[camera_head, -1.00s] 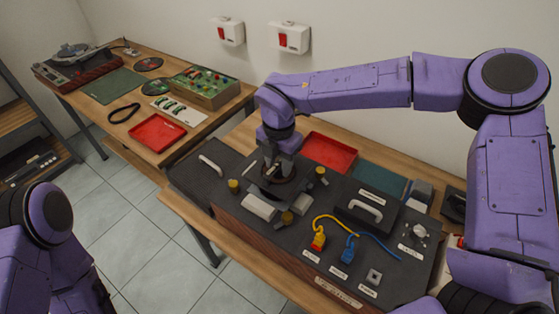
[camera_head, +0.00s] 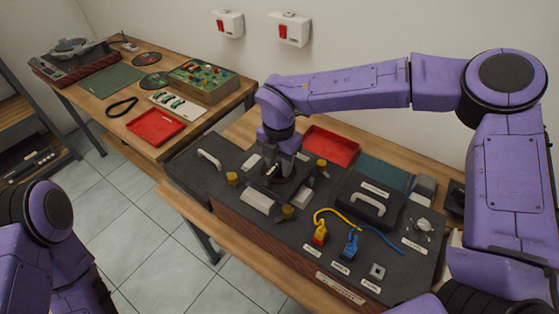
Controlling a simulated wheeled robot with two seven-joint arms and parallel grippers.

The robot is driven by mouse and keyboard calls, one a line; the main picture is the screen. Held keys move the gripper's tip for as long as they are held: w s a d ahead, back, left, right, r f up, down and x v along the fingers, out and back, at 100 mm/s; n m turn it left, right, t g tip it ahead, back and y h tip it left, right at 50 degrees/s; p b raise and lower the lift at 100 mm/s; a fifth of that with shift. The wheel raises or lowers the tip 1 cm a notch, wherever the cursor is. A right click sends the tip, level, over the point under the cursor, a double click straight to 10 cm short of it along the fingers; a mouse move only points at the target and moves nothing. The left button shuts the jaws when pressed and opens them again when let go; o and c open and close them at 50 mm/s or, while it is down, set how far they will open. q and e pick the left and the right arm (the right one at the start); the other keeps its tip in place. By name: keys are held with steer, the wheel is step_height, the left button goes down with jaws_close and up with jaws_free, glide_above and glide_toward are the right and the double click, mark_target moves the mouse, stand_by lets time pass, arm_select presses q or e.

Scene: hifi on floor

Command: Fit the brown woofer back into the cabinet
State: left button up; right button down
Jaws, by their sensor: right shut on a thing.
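The cabinet (camera_head: 272,236) is a long box with a dark grey top and a reddish-brown front, lying on the right bench. My right gripper (camera_head: 275,174) points down over its left half and is shut on the woofer (camera_head: 284,182), a dark brown round piece. The woofer is at the cabinet top among several yellow knobs (camera_head: 232,179). The gripper hides part of it, and I cannot tell whether it is fully seated. My left arm shows at the lower left; its gripper is out of view.
Pale grey blocks (camera_head: 258,200) lie close to the woofer. A black panel with a handle (camera_head: 368,204), a yellow-cabled plug (camera_head: 320,236) and a blue-cabled plug (camera_head: 350,245) are to the right. A red tray (camera_head: 332,147) lies behind. Another bench (camera_head: 110,100) stands at the left.

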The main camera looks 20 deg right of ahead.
steer(key=shift+f+b, duration=1.05)
steer(key=shift+f, duration=0.35)
steer(key=c, duration=1.1)
jaws_free()
steer(key=shift+o, duration=0.6)
steer(key=shift+s, duration=0.1)
steer(key=shift+r, duration=0.1)
step_height(320, 180, up, 10)
steer(key=shift+r+b, duration=0.25)
steer(key=shift+b, duration=0.7)
steer(key=shift+r, duration=0.1)
